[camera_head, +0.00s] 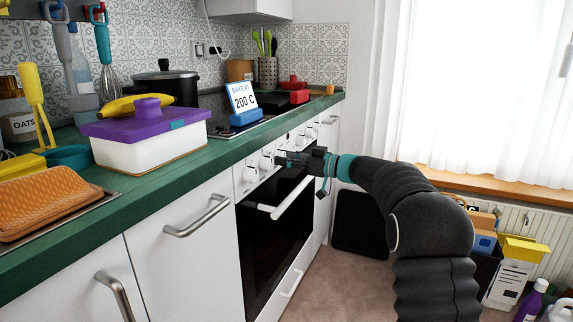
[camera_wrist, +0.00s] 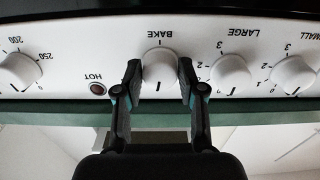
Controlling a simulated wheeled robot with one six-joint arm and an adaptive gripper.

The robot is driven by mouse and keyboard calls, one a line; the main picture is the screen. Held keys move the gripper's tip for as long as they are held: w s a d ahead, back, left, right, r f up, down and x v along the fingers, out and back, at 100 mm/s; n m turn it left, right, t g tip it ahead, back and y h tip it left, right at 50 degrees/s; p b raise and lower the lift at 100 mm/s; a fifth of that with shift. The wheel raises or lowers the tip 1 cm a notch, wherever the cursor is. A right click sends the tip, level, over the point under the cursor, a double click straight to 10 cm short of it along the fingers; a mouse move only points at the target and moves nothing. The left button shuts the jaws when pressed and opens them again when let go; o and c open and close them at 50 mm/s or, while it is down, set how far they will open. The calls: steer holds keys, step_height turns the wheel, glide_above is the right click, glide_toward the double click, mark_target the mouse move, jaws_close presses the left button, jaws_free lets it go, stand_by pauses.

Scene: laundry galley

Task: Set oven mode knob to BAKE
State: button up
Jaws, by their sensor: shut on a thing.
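The mode knob (camera_wrist: 159,68) is white and round, and sits between the two fingers of my gripper (camera_wrist: 158,80) in the wrist view. The fingers are shut on its sides. That view shows the panel upside down, with the word BAKE printed above the knob in the picture. A small dark mark shows at the knob's lower edge, on the side away from BAKE. In the head view, my gripper (camera_head: 281,160) is at the knob row on the white oven (camera_head: 268,240), and hides the held knob there.
Temperature (camera_wrist: 18,70), LARGE (camera_wrist: 230,74) and SMALL (camera_wrist: 292,73) knobs flank the held one, close to my fingers. The oven door handle (camera_head: 292,200) juts out below my gripper. A sign (camera_head: 241,97) on the counter reads BAKE AT 200 C. The floor (camera_head: 335,285) ahead is clear.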

steer(key=m, duration=0.7)
steer(key=m+p, duration=0.1)
steer(key=m, duration=1.3)
steer(key=shift+r, duration=0.3)
steer(key=m+p, duration=0.3)
steer(key=m, duration=0.1)
steer(key=m+p, duration=0.1)
steer(key=m, duration=0.3)
steer(key=shift+p, duration=0.35)
steer(key=m, duration=0.4)
steer(key=shift+f+m, duration=0.1)
steer(key=shift+m, duration=0.3)
